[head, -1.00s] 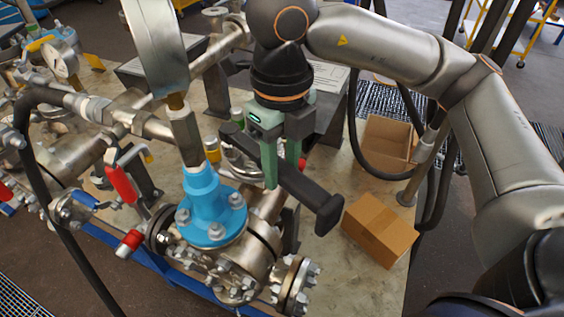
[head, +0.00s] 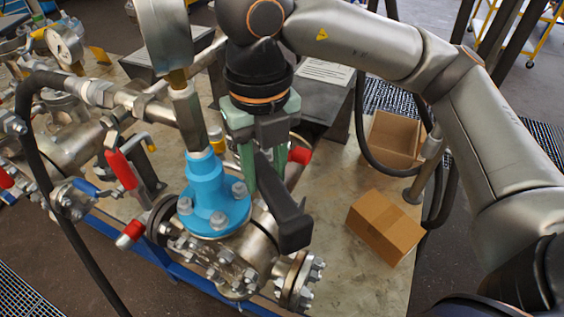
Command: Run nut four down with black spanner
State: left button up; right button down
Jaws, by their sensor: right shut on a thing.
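The black spanner (head: 284,212) is held by my right gripper (head: 262,175), whose green fingers are shut on it. The spanner slants down toward the lower right, its thick near end above the pipe just right of the blue flanged vessel (head: 208,190). The blue flange carries several bolts with nuts (head: 239,189); I cannot tell which is nut four. The spanner's other end is hidden by the gripper, so I cannot tell whether it touches a nut. My left gripper is not in view.
A gauge on a post (head: 162,35) rises close left of my right gripper. A red valve handle (head: 121,169) and a black hose (head: 62,222) are at left. A closed cardboard box (head: 385,228) and an open one (head: 394,140) stand right on the table (head: 335,262).

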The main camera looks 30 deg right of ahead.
jog(key=shift+a+m, duration=0.5)
jog(key=shift+r, duration=0.1)
jog(key=shift+r, duration=0.1)
jog(key=shift+r+p, duration=1.6)
jog(key=shift+r, duration=0.85)
jog(key=shift+d+f, duration=0.1)
